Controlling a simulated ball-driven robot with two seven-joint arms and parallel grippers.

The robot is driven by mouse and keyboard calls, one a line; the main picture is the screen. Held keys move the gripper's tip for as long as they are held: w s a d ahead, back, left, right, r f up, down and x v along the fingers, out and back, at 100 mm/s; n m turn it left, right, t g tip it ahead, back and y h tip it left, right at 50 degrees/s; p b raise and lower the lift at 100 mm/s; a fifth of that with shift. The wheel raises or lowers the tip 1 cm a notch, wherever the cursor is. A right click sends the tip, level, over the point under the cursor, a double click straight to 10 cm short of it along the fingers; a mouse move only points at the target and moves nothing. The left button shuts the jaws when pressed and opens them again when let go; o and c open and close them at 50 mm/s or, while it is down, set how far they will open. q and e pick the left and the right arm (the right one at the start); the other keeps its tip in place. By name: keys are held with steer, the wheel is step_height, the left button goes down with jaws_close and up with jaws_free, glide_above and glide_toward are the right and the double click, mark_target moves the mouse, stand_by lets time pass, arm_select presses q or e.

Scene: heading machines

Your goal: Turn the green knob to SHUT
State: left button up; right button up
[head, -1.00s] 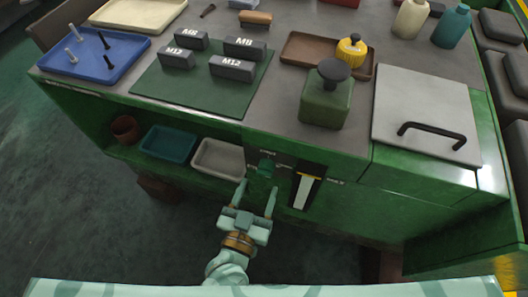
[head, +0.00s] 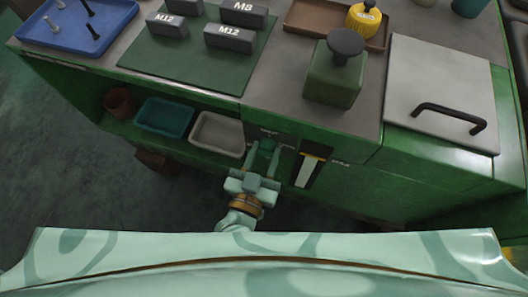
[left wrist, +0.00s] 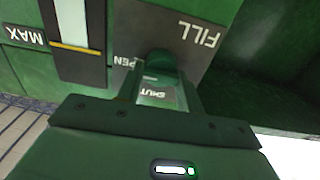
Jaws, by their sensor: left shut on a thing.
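The green knob (head: 264,146) is on the dark plate on the front of the green bench. In the left wrist view the knob (left wrist: 161,62) shows between my fingers, partly hidden. My left gripper (head: 263,156) reaches it from the front and is shut on it; its fingers also show in the left wrist view (left wrist: 160,90). A SHUT label (left wrist: 155,94) shows between the fingers, and an OPEN label (left wrist: 125,61) is partly covered by a finger. I cannot tell exactly which way the knob points. My right gripper is not in view.
A level gauge (head: 308,171) with a MAX mark (left wrist: 25,37) is beside the knob. A FILL label (left wrist: 198,34) is on the plate. Grey (head: 217,134) and teal (head: 164,122) bins sit on the shelf to the left. A green plunger box (head: 333,84) stands on the bench above.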

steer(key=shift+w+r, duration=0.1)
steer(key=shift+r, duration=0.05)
arm_select(q)
steer(key=shift+r+n+p, duration=0.15)
steer(key=shift+n+p, duration=0.4)
steer(key=shift+n, duration=0.15)
steer(key=shift+n+p, duration=0.75)
steer(key=shift+n, duration=0.35)
steer(key=n+p, duration=0.1)
steer(key=n, duration=0.1)
steer(key=shift+a+n, duration=0.1)
steer(key=shift+n, duration=0.3)
steer(key=n, duration=0.2)
steer(key=shift+n+p, duration=0.4)
steer(key=n, duration=0.3)
steer(key=shift+f+n, duration=0.3)
steer(key=shift+a+f+n, duration=0.1)
steer(key=shift+n, duration=2.1)
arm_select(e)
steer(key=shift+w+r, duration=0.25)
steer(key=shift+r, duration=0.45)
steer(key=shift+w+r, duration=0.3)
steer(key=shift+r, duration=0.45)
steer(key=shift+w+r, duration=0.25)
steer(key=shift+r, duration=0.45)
